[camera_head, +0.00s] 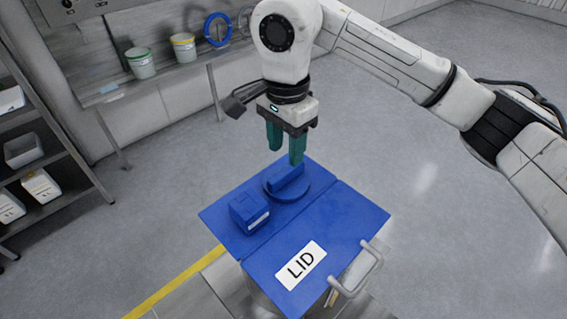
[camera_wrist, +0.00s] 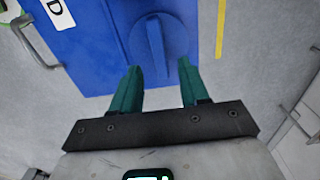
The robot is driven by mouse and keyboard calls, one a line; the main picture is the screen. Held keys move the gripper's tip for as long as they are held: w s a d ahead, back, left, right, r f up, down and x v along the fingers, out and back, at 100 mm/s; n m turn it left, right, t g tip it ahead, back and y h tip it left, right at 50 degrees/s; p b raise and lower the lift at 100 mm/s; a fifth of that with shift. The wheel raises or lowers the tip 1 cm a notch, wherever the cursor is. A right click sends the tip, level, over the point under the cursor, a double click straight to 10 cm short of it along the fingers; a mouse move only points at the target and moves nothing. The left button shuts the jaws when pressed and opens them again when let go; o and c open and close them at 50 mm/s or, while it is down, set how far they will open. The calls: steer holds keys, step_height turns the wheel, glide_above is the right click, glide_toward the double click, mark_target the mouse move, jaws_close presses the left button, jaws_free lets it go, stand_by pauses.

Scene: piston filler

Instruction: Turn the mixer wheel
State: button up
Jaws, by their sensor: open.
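The mixer wheel (camera_head: 292,193) is a round blue disc with a raised bar across it, on the blue top of the machine. In the wrist view the wheel (camera_wrist: 178,38) is at the top middle, its bar (camera_wrist: 157,46) running roughly up and down. My gripper (camera_head: 286,150) has green fingers and points down, open and empty, just above and behind the wheel in the head view.
A blue box (camera_head: 249,213) sits left of the wheel. The panel labelled LID (camera_head: 330,235) has a metal handle (camera_head: 358,270) at its front right. A shelf with bins (camera_head: 40,185) stands at left. Buckets (camera_head: 140,63) and a blue ring (camera_head: 217,29) are behind. Open floor lies at right.

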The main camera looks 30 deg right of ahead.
mark_target(286, 171)
step_height(286, 171, down, 7)
steer(key=shift+s+r+p, duration=0.1)
steer(key=shift+r+p, duration=0.05)
steer(key=shift+p, duration=0.5)
steer(key=shift+c, duration=0.3)
jaws_close()
